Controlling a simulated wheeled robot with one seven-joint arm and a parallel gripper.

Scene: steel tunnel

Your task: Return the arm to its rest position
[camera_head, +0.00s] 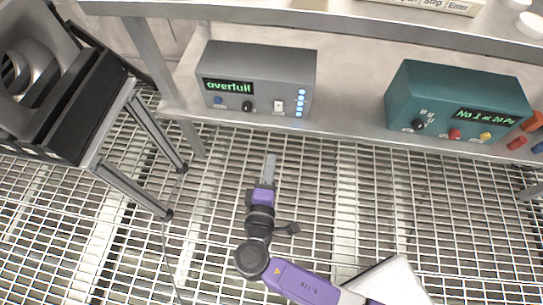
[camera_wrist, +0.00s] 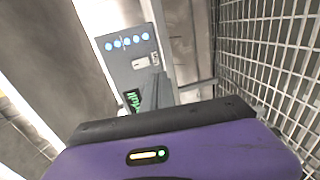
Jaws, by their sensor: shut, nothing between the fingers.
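My gripper (camera_head: 269,170) is at the end of my purple and black arm, which reaches up from the bottom of the head view over the grating floor. Its fingers are shut and empty, pointing toward the lower shelf, a little short of its front edge. The grey box (camera_head: 257,80) with a green "overfull" display stands on that shelf, beyond the gripper and apart from it. In the wrist view the grey box (camera_wrist: 130,68) shows sideways with its row of blue lights, past the purple gripper body. The fingertips are hard to make out there.
A teal box (camera_head: 458,104) with a green display and knobs stands on the shelf (camera_head: 345,115) at right. A black machine on a metal stand (camera_head: 137,150) is at left. An upper shelf (camera_head: 330,22) overhangs the back. The grating floor (camera_head: 360,200) right of my arm is clear.

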